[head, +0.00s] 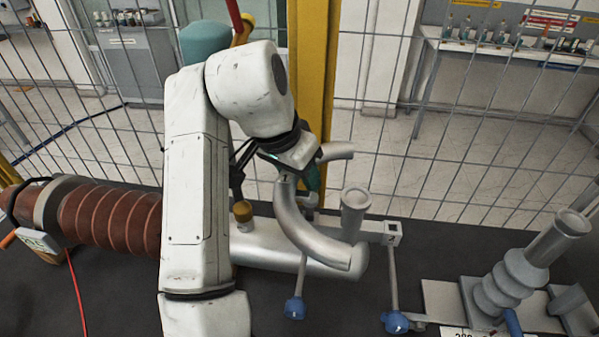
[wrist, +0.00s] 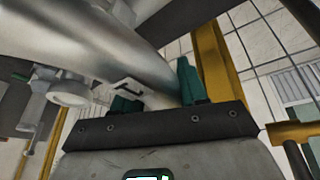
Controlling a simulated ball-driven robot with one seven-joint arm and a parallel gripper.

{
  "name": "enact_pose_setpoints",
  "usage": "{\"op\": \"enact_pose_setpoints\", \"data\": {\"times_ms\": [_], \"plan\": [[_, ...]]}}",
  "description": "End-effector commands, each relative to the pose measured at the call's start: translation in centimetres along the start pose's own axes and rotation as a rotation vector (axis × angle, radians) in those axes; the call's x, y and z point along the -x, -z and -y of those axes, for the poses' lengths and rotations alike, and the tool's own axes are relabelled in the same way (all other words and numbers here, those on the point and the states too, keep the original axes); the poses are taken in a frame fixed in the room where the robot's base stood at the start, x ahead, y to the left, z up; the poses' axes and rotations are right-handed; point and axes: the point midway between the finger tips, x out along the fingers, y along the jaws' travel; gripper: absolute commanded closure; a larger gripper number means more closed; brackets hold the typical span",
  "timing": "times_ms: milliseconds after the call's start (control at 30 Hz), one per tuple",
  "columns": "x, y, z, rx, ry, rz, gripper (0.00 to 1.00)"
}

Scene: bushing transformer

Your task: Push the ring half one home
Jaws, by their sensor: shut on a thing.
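A curved silver ring half (head: 305,236) stands out at the front of the silver horizontal cylinder (head: 265,243) in the head view. Its upper end is at my gripper (head: 313,178), which is shut on it. In the wrist view the teal fingers of my gripper (wrist: 160,92) close around a large silver curved piece (wrist: 120,45), which fills the upper left. Another short curved silver end (head: 336,152) shows behind the gripper; I cannot tell if it belongs to the same ring. My arm and gripper hide part of the contact with the cylinder.
A bracket marked 2 (head: 391,233) and an upright silver cup-ended post (head: 355,208) are beside the ring half. Rods with blue knobs (head: 294,308) hang in front. A grey ribbed bushing (head: 515,278) stands at right. A yellow post (head: 312,70) and wire fence are behind.

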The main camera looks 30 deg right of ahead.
Motion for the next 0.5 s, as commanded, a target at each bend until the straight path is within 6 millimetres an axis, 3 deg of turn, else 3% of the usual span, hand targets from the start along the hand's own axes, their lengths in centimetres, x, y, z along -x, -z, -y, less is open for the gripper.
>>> {"op": "enact_pose_setpoints", "data": {"times_ms": [500], "plan": [[-0.88, -0.35, 0.06, 0.000, 0.000, 0.000, 0.96]]}}
